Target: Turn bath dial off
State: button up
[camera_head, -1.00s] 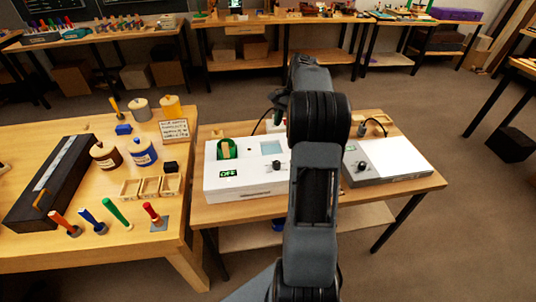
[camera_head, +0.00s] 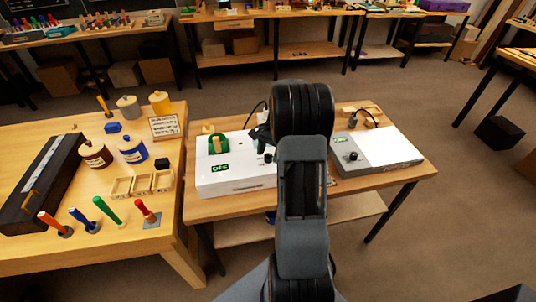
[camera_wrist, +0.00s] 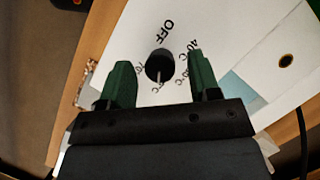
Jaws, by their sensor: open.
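The bath dial (camera_wrist: 160,66) is a round black knob on a white panel. Its pale pointer line points down in the wrist view, away from the OFF mark (camera_wrist: 167,31); temperature marks are printed around it, partly hidden. My gripper (camera_wrist: 160,72) is open, with its two green fingers on either side of the dial and visible gaps between. In the head view, the white box (camera_head: 231,181) stands on the small table, with a green OFF display (camera_head: 220,167) on its front left. My arm covers the box's right part.
A grey-white device (camera_head: 393,150) with its own black knob (camera_head: 353,156) stands right of my arm.

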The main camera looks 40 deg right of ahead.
jog(key=shift+a+f, duration=0.1)
jog(key=shift+f, duration=0.15)
jog(key=shift+c, duration=0.2)
jog(key=shift+r, duration=0.1)
jog(key=c, duration=0.9)
